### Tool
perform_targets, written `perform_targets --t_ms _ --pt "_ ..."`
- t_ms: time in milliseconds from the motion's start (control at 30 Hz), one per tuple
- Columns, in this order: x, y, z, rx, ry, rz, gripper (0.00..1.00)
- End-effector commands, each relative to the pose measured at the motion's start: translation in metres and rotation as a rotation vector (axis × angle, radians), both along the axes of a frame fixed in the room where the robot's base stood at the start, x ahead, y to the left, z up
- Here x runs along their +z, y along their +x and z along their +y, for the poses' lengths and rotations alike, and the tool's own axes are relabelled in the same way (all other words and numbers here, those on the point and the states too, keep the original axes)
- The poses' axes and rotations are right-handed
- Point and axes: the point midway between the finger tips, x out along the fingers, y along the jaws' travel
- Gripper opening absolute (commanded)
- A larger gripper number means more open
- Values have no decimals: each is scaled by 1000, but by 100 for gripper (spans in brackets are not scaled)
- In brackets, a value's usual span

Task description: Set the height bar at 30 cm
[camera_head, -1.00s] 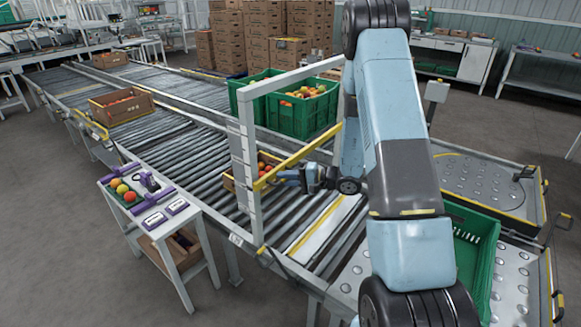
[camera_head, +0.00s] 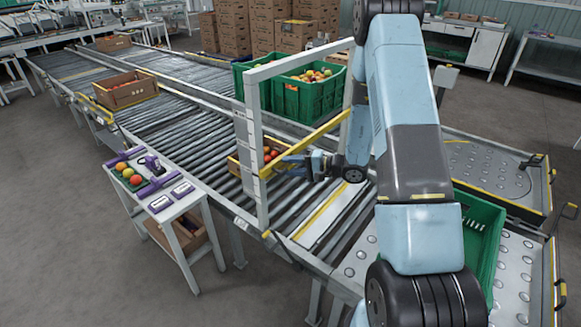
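The height bar (camera_head: 318,136) is a yellow bar running across a pale gate frame (camera_head: 251,113) over the roller conveyor. Its near end meets the near post, which has marks too small to read. The bar sits partway up the posts, above a shallow crate of tomatoes (camera_head: 268,155). My gripper (camera_head: 287,168) is just below the bar, close to the near post. Whether it touches the bar cannot be told. My arm hides the far post in part, and the finger opening is too small to make out.
Two green crates of tomatoes (camera_head: 306,99) stand behind the gate. A cardboard tray (camera_head: 125,94) sits upstream on the conveyor. A small side table (camera_head: 178,211) with sample tomatoes and purple-edged items stands at the left. An empty-looking green crate (camera_head: 485,235) is right of my arm.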

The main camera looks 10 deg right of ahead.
Motion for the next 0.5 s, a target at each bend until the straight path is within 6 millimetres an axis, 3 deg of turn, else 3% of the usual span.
perform_targets --t_ms 233,500 --pt "3 -6 -13 -1 -1 0 38" --pt "11 -28 -59 -4 -1 1 38"
